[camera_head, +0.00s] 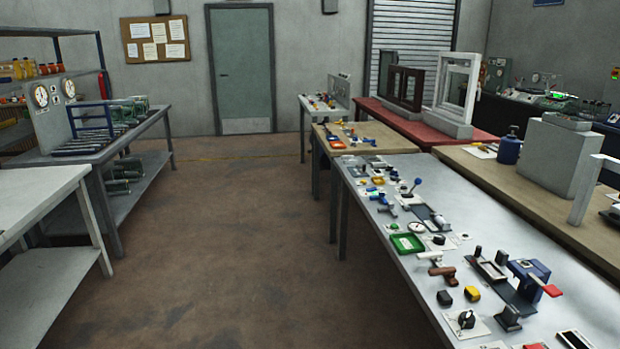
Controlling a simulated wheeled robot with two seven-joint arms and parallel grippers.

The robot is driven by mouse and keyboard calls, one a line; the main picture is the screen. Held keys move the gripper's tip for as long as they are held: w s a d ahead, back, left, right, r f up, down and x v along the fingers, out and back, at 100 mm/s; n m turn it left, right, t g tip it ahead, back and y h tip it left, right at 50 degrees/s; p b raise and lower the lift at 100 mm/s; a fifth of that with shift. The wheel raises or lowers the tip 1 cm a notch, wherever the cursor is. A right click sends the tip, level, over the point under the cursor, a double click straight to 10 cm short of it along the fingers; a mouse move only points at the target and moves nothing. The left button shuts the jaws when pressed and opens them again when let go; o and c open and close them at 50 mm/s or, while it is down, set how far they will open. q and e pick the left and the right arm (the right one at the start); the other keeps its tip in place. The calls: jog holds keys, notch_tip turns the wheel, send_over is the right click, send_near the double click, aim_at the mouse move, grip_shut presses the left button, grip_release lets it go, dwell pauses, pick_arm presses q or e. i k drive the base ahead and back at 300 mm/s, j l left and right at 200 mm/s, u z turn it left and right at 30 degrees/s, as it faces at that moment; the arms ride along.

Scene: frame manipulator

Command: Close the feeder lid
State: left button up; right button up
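I cannot clearly pick out a feeder or its lid. A tall grey block-shaped housing (558,158) stands on the wooden bench at the right, with a shallow tray-like top (567,121); I cannot tell if it is the feeder. At the far right a white-framed device (585,190) is cut off by the picture edge. Neither of my grippers is in view.
A long grey table (440,185) at the right holds many small parts, including a green tray (407,243) and a blue vice-like device (528,280). A blue bottle (509,148) stands on the wooden bench. Tables line the left. The brown floor (230,240) between is clear.

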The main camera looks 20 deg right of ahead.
aim_at(549, 97)
jog(key=i+j+z, duration=0.1)
jog(key=i+z, duration=0.2)
jog(key=i, duration=1.1)
jog(key=i+z, duration=0.2)
jog(key=i, duration=0.45)
jog(key=i+j+z, duration=0.2)
jog(key=i, duration=0.45)
jog(key=i+l+z, duration=0.1)
jog(key=i+z, duration=0.95)
jog(key=z, duration=0.95)
